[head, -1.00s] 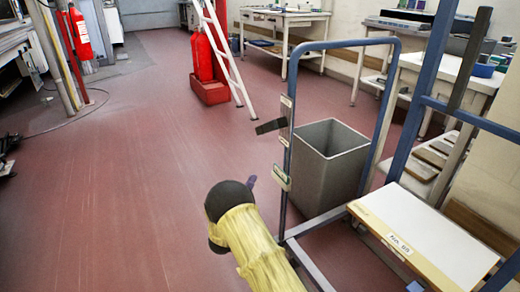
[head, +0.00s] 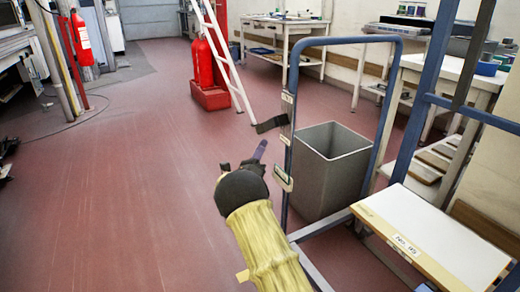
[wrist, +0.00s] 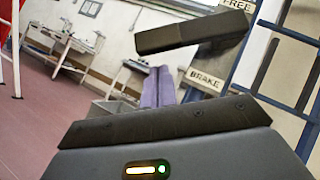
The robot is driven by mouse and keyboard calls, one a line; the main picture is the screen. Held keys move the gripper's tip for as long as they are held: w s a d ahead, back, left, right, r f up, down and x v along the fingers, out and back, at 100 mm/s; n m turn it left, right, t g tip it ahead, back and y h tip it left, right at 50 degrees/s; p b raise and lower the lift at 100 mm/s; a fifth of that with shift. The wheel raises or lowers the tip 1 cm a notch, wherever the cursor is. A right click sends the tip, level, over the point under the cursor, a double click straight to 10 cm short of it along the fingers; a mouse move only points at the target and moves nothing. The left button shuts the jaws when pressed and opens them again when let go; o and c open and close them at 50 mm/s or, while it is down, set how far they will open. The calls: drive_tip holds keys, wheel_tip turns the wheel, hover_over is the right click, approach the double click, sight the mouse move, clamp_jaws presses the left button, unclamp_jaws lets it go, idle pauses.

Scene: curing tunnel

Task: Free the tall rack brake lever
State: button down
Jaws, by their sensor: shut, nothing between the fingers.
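The dark brake lever (head: 271,124) sticks out to the left from the left post of the blue rack (head: 345,41), nearly level. It also shows in the wrist view (wrist: 193,34) as a dark bar, above my fingertips. The FREE plate (wrist: 237,5) sits above and the BRAKE plate (wrist: 205,80) below, on the post; the lever's end lies between their heights. My gripper (head: 261,149), with purple fingers, is shut and empty. It is just below the lever and looks apart from it. The fingers also show in the wrist view (wrist: 158,88).
A grey bin (head: 330,170) stands behind the rack post. A white board (head: 435,235) lies on the rack's low shelf at right. A white ladder (head: 225,55) and red extinguishers (head: 205,65) stand farther back.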

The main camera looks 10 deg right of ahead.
drive_tip(key=shift+w+r, duration=0.45)
drive_tip(key=shift+r, duration=0.2)
drive_tip(key=shift+w+a, duration=0.1)
drive_tip(key=w+r+b, duration=0.2)
drive_tip(key=r, duration=0.3)
drive_tip(key=w+a+r+b, duration=0.1)
drive_tip(key=w+r+b, duration=0.1)
drive_tip(key=r, duration=0.4)
drive_tip(key=shift+w+a+r+b, duration=0.25)
drive_tip(key=shift+w+r+b, duration=0.1)
drive_tip(key=shift+b, duration=0.1)
idle(0.4)
